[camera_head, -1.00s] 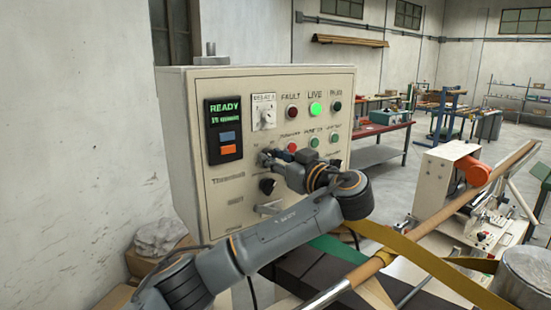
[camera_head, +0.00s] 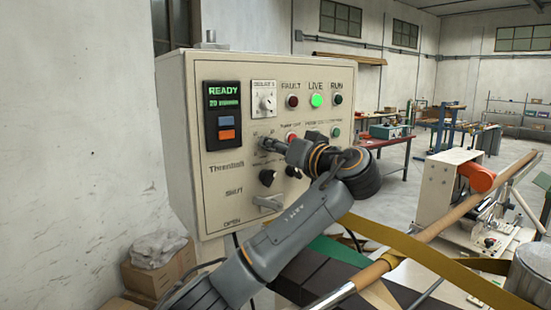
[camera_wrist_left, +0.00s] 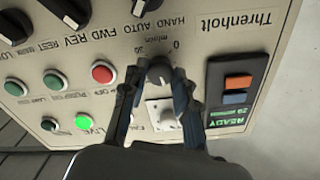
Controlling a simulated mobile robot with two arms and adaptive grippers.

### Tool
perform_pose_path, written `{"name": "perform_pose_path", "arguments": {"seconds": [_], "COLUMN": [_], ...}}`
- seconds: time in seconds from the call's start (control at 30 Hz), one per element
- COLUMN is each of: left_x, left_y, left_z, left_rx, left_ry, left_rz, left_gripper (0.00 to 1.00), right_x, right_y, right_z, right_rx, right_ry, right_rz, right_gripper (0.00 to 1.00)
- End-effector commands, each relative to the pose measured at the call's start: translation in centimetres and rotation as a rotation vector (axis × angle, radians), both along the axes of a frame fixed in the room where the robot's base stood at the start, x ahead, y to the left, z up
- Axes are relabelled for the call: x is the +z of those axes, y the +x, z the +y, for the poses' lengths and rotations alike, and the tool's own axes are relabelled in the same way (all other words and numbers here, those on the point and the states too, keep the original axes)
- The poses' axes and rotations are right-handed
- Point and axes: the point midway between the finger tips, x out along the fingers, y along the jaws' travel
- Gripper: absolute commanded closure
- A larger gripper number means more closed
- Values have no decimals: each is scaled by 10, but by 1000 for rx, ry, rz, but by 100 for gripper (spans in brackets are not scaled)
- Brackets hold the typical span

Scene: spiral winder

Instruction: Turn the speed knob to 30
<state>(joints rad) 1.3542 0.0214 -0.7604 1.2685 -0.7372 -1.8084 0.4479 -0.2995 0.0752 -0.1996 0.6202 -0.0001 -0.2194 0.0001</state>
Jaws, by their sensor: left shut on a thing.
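The speed knob (camera_wrist_left: 158,72) is a dark round knob on the control panel (camera_head: 215,200), with a scale and "m/min" lettering beside it, upside down in the left wrist view. My left gripper (camera_wrist_left: 157,84) is shut on it, one finger at each side. In the head view the left gripper (camera_head: 268,144) reaches the panel from the right, and the fingers and wrist mostly hide the knob. The display (camera_head: 224,95) shows green "READY" and a smaller line that seems to read 20. My right gripper is not in view.
Near the knob are the isolator switch (camera_head: 264,98), a red button (camera_wrist_left: 103,72), more dark selector knobs (camera_head: 267,177) and a grey handle (camera_head: 268,203). The green LIVE lamp (camera_head: 316,100) is lit. A winding tube (camera_head: 450,225) and yellow strip lie to the right.

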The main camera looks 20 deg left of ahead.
Motion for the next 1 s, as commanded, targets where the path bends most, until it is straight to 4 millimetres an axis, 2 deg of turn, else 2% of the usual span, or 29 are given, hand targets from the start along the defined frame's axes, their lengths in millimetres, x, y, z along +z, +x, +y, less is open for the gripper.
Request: {"name": "perform_pose_path", "arguments": {"seconds": [0.4, 1.0], "left_x": [-1, 0], "left_y": [0, 1], "left_z": [-1, -1], "left_rx": [-2, -3], "left_ry": [242, 595], "left_rz": [311, 760], "left_gripper": [100, 100], "right_x": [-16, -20], "right_y": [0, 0], "right_z": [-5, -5], "right_rx": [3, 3], "right_ry": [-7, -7], "right_rz": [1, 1], "right_gripper": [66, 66]}}
